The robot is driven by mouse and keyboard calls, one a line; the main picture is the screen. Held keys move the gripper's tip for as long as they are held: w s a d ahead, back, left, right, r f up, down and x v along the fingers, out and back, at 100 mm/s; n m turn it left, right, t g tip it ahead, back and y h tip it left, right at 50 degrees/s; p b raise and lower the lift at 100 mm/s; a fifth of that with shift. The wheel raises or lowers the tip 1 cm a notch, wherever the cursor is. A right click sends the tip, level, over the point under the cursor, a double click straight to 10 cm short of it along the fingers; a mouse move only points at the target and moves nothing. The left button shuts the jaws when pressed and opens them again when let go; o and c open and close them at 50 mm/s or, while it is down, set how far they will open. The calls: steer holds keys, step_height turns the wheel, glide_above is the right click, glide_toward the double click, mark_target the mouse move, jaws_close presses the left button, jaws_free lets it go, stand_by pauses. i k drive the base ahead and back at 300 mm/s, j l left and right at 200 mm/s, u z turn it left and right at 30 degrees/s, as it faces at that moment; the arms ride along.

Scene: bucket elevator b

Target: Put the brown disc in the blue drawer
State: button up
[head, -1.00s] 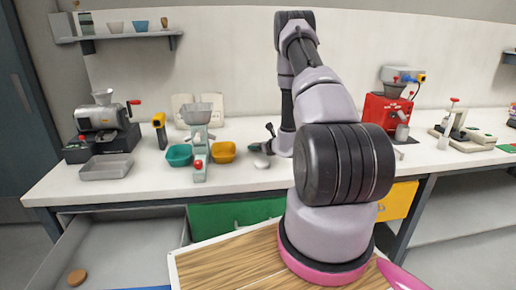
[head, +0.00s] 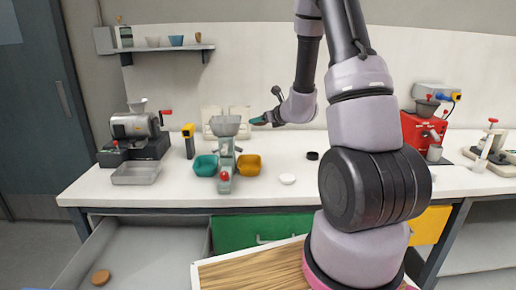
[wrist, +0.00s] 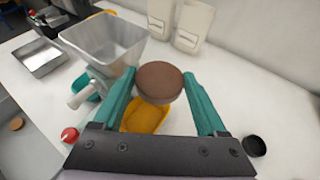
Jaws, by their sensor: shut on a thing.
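The brown disc (wrist: 159,80) is held between the teal fingers of my gripper (wrist: 161,86) in the wrist view, above the counter and over the yellow bowl. In the head view my gripper (head: 264,119) is raised near the hopper machine; the disc cannot be made out there. An open drawer (head: 150,250) with a grey inside is at the lower left of the head view.
The hopper machine (head: 225,150) stands between a teal bowl (head: 205,166) and a yellow bowl (head: 248,165). A black disc (head: 312,156) and a white disc (head: 287,179) lie on the counter. The green drawer (head: 235,232) is closed. A wooden board (head: 250,270) is in front.

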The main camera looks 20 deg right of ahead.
mark_target(153, 258)
steer(key=k+j+u, duration=0.15)
steer(key=j, duration=0.2)
steer(key=k+j+u, duration=0.15)
steer(key=j, duration=0.25)
steer(key=k+j+u, duration=0.15)
steer(key=j, duration=0.25)
steer(key=k+j+u, duration=0.15)
steer(key=j, duration=0.3)
steer(key=i+j, duration=0.1)
steer(key=i, duration=0.3)
